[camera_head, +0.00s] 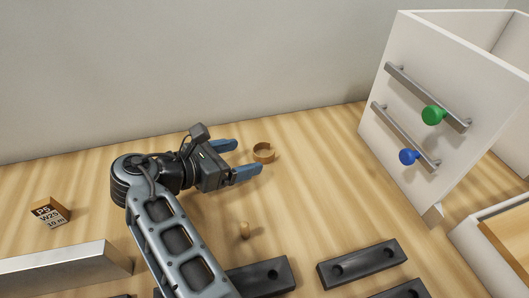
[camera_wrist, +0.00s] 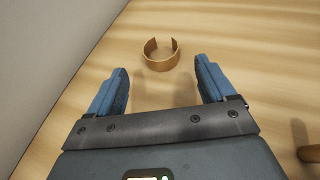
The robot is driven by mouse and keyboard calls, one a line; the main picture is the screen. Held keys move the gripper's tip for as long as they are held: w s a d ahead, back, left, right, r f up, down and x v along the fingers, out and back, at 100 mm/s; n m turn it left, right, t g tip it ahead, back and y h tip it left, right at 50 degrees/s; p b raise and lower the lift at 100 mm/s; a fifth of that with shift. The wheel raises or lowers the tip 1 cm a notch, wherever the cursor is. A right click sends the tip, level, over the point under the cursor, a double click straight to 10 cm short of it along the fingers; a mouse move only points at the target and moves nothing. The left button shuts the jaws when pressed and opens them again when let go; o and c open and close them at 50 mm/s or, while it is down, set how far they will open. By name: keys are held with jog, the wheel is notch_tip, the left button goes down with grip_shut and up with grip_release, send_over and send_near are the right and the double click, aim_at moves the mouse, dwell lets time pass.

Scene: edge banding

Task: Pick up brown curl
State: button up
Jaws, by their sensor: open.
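The brown curl (camera_head: 264,153) is a small open ring of brown strip standing on the wooden table near the back wall. In the wrist view the curl (camera_wrist: 161,58) lies ahead of the fingertips, roughly centred between them, with the gap in its ring at the far side. My gripper (camera_head: 238,160) is open and empty, its two blue fingers spread and pointing toward the curl. The gripper also shows in the wrist view (camera_wrist: 162,74). The curl is apart from both fingers.
A white drawer cabinet (camera_head: 430,150) with a green knob (camera_head: 433,115) and blue knob (camera_head: 408,157) stands at the right. A labelled block (camera_head: 50,212) and metal bar (camera_head: 65,270) are at left.

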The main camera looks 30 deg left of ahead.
aim_at(255, 151)
jog(key=x, duration=0.4)
jog(key=shift+w+d+r+p, duration=0.25)
jog(key=shift+r+p, duration=0.1)
jog(key=shift+p, duration=0.05)
jog(key=shift+w+d+f, duration=0.15)
jog(key=shift+w+f, duration=0.15)
jog(key=shift+w, duration=0.3)
jog(key=shift+c, duration=0.2)
jog(key=c, duration=1.1)
